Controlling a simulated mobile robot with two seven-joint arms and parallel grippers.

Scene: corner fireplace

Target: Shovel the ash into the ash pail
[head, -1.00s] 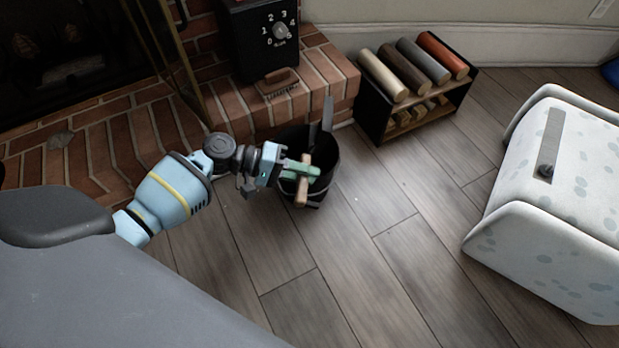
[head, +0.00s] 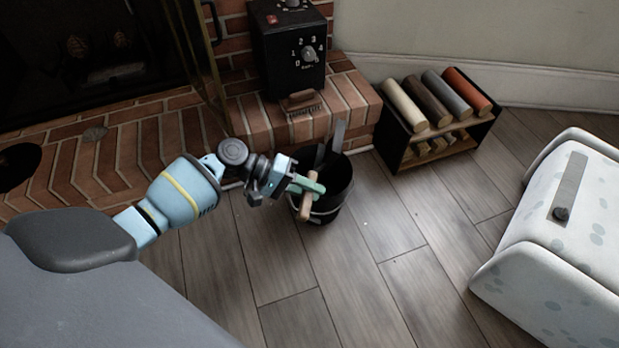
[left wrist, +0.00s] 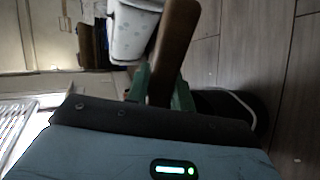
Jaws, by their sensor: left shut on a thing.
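My left gripper (head: 308,187) is shut on the wooden handle (head: 306,205) of the shovel, at the near left rim of the black ash pail (head: 334,206). The shovel's grey metal part (head: 338,138) shows at the pail's far side; its lower part is hidden in the dark pail. In the left wrist view, the brown handle (left wrist: 176,42) lies between the green fingers (left wrist: 160,92), with the dark pail (left wrist: 238,106) just behind. A small grey patch of ash (head: 94,133) lies on the brick hearth. I cannot tell whether the shovel carries ash. My right gripper is not in view.
A brush (head: 300,101) lies on the raised brick ledge (head: 350,95) before a black box with a dial (head: 290,55). A rack of logs (head: 440,140) stands right of the pail. A white spotted chest (head: 560,250) is at right. The plank floor between is clear.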

